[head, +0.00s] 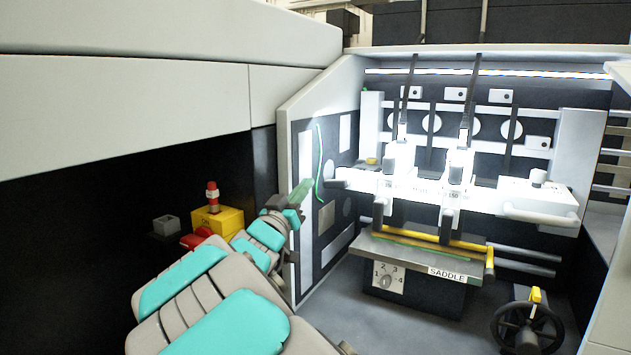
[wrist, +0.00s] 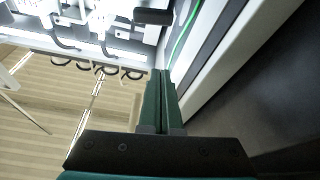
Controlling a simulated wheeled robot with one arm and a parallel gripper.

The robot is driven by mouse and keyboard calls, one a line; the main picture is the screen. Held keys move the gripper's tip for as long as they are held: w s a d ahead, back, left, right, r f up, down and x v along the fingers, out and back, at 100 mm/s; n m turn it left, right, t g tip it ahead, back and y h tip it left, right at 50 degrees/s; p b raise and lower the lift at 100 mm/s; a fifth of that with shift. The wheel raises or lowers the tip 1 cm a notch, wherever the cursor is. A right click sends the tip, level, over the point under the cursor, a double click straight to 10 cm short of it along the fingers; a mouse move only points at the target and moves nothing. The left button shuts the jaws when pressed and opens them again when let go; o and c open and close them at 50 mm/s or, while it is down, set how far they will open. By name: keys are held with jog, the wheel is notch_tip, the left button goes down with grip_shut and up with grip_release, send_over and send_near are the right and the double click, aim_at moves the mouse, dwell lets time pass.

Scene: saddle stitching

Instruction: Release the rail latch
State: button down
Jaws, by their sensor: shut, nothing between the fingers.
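The white stitching rail (head: 412,188) runs across the lit machine bay and carries the stitching heads. A dark stubby handle (head: 335,184) sticks out at its left end; a dark handle (wrist: 153,17) also shows at the top of the wrist view. No part is marked as the latch, so I cannot tell for certain which one it is. My gripper (head: 303,188) is at the left edge of the bay, left of the rail's end and apart from it. Its green fingers (wrist: 160,76) are together and empty in the wrist view.
The pale side panel (head: 290,135) edge is close beside my gripper, with a green cable (head: 320,165) behind it. A yellow emergency-stop box (head: 217,220) stands beside my arm. Below the rail are the saddle table (head: 410,262) with a yellow bar and a black handwheel (head: 527,325).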

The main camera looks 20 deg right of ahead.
aim_at(336, 184)
jog(key=shift+d, duration=0.1)
dwell(0.3)
jog(key=w+d+b, duration=0.1)
jog(key=w+d, duration=0.4)
jog(key=d, duration=0.2)
jog(key=shift+w+d+f, duration=0.15)
jog(key=shift+w+f, duration=0.2)
jog(key=shift+f, duration=0.05)
dwell(0.3)
